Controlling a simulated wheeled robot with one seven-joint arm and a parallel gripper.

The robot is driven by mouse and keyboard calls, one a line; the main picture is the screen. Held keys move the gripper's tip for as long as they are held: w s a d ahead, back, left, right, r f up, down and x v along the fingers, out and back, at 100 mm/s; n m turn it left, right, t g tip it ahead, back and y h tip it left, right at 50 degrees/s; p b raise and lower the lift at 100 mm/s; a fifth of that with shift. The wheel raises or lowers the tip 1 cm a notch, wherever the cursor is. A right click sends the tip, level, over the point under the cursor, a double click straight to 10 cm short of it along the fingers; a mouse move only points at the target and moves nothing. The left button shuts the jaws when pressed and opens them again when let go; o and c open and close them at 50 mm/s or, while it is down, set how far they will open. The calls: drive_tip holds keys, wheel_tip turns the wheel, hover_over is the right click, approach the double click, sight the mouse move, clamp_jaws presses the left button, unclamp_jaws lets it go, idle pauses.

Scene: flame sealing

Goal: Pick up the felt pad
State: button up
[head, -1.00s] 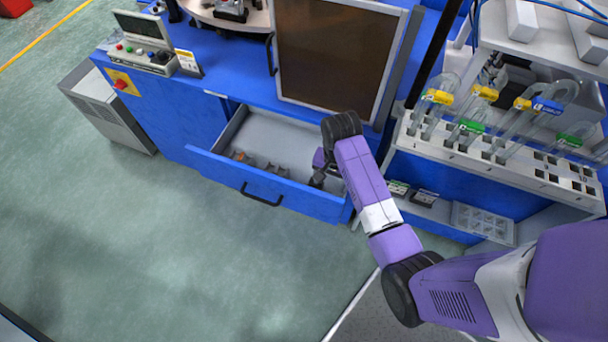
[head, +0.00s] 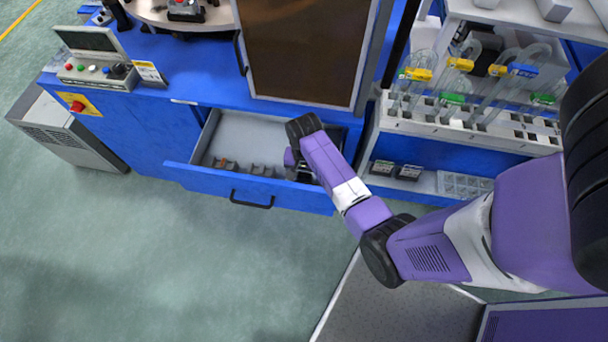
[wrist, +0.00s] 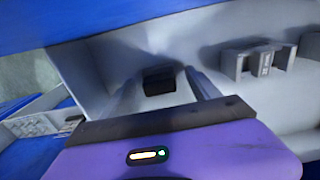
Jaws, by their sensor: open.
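A small dark block (wrist: 159,81), which looks like the felt pad, lies on the pale drawer floor in the wrist view. It sits between the two fingers of my gripper (wrist: 161,92), seen beyond the purple palm. The fingers are apart, and I see no contact with the block. In the head view my gripper (head: 303,172) is down inside the right end of the open drawer (head: 252,136). The arm and gripper hide that part of the drawer, so I cannot make out the pad there.
Several small brownish holders (head: 240,168) stand along the drawer's front wall. A grey bracket (wrist: 262,60) is to the right in the wrist view. The blue drawer front (head: 210,187) is close to the arm. A rack of glass tubes (head: 470,118) stands to the right.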

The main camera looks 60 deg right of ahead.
sight(305, 175)
drive_tip(key=shift+f, duration=0.3)
drive_tip(key=c, duration=1.5)
drive_tip(key=shift+r, duration=0.1)
wheel_tip(305, 175, up, 20)
drive_tip(key=shift+f+p, duration=0.1)
drive_tip(key=shift+p, duration=0.7)
drive_tip(key=o, duration=0.7)
drive_tip(key=shift+c, duration=0.2)
drive_tip(key=c, duration=0.5)
drive_tip(key=shift+o, duration=0.2)
drive_tip(key=shift+s+d, duration=0.1)
